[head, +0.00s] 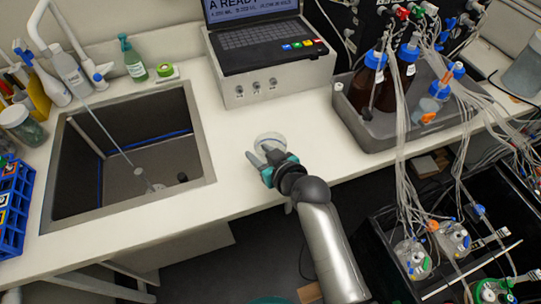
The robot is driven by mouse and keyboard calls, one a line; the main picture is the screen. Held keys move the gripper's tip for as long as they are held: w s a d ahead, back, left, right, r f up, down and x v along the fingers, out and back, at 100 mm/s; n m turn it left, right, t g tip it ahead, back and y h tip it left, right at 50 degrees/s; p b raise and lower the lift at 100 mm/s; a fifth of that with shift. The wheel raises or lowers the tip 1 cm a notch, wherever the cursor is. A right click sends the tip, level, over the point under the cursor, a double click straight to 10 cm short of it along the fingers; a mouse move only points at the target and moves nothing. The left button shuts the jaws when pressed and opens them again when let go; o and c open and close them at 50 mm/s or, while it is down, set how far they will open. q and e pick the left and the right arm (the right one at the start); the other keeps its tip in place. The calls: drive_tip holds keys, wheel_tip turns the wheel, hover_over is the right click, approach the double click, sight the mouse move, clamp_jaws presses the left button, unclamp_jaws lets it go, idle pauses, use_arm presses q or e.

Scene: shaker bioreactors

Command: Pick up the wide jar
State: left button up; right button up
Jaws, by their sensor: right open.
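A wide, round jar with a pale top (268,138) stands on the white bench, in front of the control box. My right gripper (262,154) is at its near side, with its fingers pointing toward it. The fingers are spread, and they and the teal-marked wrist hide the jar's lower part. I cannot tell whether a finger touches the jar. My left gripper is out of view.
A sink (130,165) opens in the bench to the left. A laptop (262,38) sits on the control box (275,82) behind. A grey tray (385,132) with brown bottles and tubing stands to the right. The bench (225,120) around the jar is clear.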

clamp_jaws()
drive_tip(key=shift+s+f, duration=0.1)
idle(1.2)
